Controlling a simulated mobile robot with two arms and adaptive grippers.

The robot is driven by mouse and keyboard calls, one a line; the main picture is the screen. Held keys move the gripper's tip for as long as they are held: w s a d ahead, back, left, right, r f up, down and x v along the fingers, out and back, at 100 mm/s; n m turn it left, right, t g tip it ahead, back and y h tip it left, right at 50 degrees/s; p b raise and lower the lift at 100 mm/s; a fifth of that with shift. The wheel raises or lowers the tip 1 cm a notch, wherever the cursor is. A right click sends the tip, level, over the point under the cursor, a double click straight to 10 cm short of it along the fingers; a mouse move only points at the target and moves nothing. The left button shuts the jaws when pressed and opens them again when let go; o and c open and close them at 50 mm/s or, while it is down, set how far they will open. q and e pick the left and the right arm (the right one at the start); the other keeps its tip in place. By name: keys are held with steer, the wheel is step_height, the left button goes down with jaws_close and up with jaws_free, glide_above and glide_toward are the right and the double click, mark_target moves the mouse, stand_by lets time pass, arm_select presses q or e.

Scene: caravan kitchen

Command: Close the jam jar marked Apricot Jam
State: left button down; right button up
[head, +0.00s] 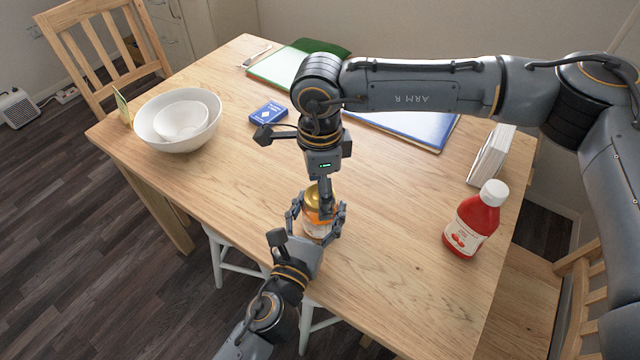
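A small jam jar (315,228) with orange contents and a pale label stands near the front edge of the wooden table. A gold lid (313,198) is at its top; whether it is seated or apart is hidden by the gripper. The label text is too small to read. My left gripper (319,222) comes from the front with its fingers around the jar's sides, shut on it. My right gripper (326,208) reaches down from above at the lid; its fingers are mostly hidden, so its grip cannot be told.
A red bottle with a white cap (473,222) stands to the right. White bowls (178,121), a blue card box (268,113), a blue-edged board (425,131), a green-edged book (285,70) and a white napkin stack (491,156) are further back. The table's left middle is clear.

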steer(key=c, duration=1.2)
steer(key=o, duration=1.3)
steer(key=shift+o, duration=0.2)
step_height(320, 180, up, 12)
arm_select(q)
steer(key=shift+c, duration=1)
jaws_free()
steer(key=shift+s, duration=0.1)
